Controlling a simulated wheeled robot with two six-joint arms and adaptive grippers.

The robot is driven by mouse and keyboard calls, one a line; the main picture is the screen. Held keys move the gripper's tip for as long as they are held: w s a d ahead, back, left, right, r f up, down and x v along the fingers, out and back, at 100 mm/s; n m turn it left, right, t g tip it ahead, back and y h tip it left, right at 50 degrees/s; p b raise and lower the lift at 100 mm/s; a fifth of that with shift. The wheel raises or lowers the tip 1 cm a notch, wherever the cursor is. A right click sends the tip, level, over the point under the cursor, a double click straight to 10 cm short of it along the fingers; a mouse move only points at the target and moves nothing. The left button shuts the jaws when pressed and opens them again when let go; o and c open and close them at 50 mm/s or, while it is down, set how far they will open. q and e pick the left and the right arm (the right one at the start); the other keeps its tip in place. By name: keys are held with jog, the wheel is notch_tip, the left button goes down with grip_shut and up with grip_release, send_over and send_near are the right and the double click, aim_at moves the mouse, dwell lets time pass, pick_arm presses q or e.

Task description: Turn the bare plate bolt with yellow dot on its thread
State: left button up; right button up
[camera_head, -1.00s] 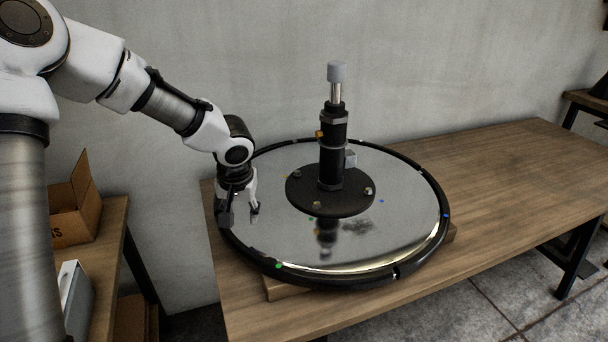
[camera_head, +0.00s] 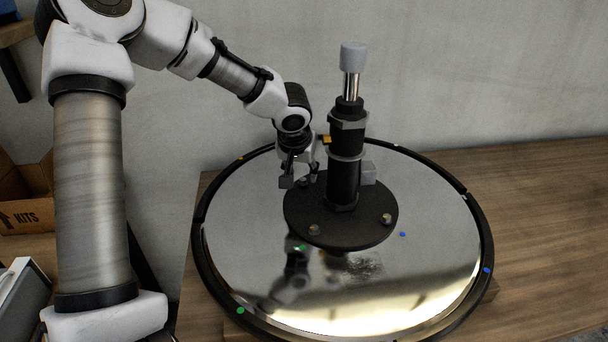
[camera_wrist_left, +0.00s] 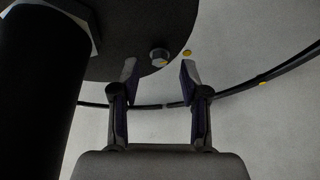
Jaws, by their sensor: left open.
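The plate bolt with a yellow dot (camera_wrist_left: 159,56) is a hex head near the edge of the dark round plate (camera_wrist_left: 130,50) in the left wrist view. Another yellow dot (camera_wrist_left: 187,52) lies on the mirror disc just beside the plate. My left gripper (camera_wrist_left: 158,68) is open, its fingertips on either side of the bolt in the picture; the gap in depth is unclear. In the head view my left gripper (camera_head: 297,182) hangs at the plate's back-left edge, mostly covering the bolt there. My right gripper is out of view.
The black column (camera_head: 345,165) with a grey cap stands on the plate, close to my left gripper. Other bolts show at the plate's front (camera_head: 314,230) and right (camera_head: 387,218). The black-rimmed mirror disc (camera_head: 245,240) rests on the wooden table (camera_head: 540,240).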

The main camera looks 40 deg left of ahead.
pick_arm(q)
jog(key=shift+x, duration=0.9)
jog(key=shift+s+r, duration=0.1)
jog(key=shift+r, duration=0.1)
grip_shut()
jog(key=shift+m, duration=0.3)
